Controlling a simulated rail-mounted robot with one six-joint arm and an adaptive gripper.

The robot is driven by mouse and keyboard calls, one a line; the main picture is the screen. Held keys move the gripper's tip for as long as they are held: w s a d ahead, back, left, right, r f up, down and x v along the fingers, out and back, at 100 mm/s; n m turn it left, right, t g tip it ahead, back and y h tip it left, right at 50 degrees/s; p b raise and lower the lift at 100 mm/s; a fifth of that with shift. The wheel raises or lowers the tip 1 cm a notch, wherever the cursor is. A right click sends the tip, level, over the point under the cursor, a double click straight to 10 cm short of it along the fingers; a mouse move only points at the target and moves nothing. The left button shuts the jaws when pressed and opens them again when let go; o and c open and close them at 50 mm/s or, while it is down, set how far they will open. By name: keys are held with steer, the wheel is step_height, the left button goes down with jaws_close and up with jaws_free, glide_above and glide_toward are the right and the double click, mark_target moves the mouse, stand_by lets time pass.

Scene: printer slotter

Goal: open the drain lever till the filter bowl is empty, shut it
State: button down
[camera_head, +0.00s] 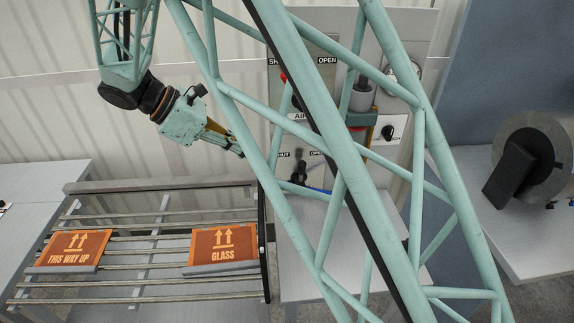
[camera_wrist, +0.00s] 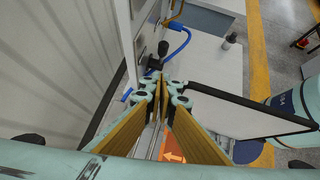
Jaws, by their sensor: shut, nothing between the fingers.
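The drain lever (camera_head: 299,172) is a black handle low on the grey panel, between SHUT and OPEN labels. It stands roughly upright in the head view, and its black knob also shows in the wrist view (camera_wrist: 162,48), ahead of my fingertips. My gripper (camera_head: 240,152) is shut and empty, to the upper left of the lever and apart from it. Its fingertips meet in the wrist view (camera_wrist: 166,84). The filter unit has a grey cap (camera_head: 362,98) on the panel's right side. My arm's lattice hides much of its bowl, and I cannot tell the liquid level.
A blue hose (camera_wrist: 182,46) runs from the lever's valve. A red handle (camera_head: 283,77) sits high on the panel.

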steer(key=shift+d, duration=0.1)
stand_by(0.3)
steer(key=d+r+b+x, duration=0.1)
steer(key=r+b+x, duration=0.1)
steer(key=x, duration=1.1)
steer(key=shift+w+d+b, duration=0.25)
steer(key=shift+d+b, duration=0.1)
steer(key=shift+r, duration=0.15)
